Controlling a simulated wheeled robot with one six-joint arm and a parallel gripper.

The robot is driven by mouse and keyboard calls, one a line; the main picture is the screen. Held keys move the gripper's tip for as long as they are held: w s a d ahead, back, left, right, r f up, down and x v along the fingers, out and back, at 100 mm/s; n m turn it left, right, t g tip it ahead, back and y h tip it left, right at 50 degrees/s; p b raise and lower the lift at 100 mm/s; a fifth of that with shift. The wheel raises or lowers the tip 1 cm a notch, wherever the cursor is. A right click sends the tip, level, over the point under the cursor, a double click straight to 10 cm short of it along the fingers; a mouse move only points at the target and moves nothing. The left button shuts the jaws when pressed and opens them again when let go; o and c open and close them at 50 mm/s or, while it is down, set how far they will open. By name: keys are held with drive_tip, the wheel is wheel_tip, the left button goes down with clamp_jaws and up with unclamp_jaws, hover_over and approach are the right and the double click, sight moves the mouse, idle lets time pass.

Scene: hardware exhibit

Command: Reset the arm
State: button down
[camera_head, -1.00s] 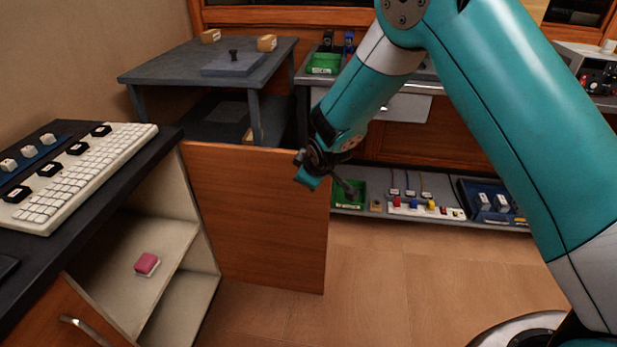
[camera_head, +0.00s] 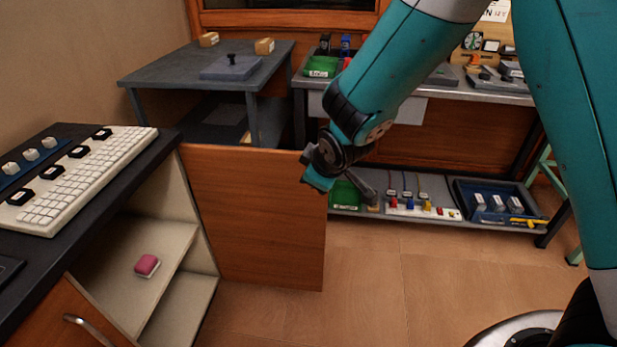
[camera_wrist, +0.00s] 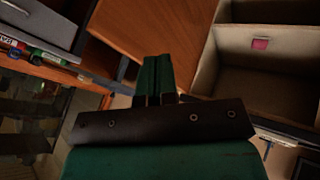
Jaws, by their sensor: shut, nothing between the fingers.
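My arm reaches in from the upper right of the head view and bends down toward the middle. My gripper (camera_head: 318,186) hangs in front of the upper right edge of an open wooden cabinet door (camera_head: 255,220). In the wrist view my gripper's fingers (camera_wrist: 157,78) lie side by side, shut, with nothing between them. From the head view I cannot tell whether the gripper touches the door.
A pink block (camera_head: 147,265) sits on a shelf in the open cabinet at left; it also shows in the wrist view (camera_wrist: 260,43). A keyboard (camera_head: 80,180) lies on the counter. A green bin (camera_head: 345,194) and blue tray (camera_head: 497,203) stand on the low shelf. Floor ahead is clear.

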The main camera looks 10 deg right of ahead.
drive_tip(key=s+r+m+g+y, duration=0.1)
drive_tip(key=s+r+g, duration=0.1)
drive_tip(key=s+r, duration=0.5)
drive_tip(key=s+r+m+g+y, duration=0.1)
drive_tip(key=s+r+g, duration=0.2)
drive_tip(key=s, duration=0.8)
drive_tip(key=s+r+m+g+y, duration=0.15)
drive_tip(key=s+r, duration=0.35)
drive_tip(key=s, duration=0.5)
wheel_tip(320, 180, up, 14)
drive_tip(key=p, duration=1.4)
drive_tip(key=shift+d+g, duration=0.15)
drive_tip(key=shift+g, duration=0.3)
drive_tip(key=shift+d, duration=0.1)
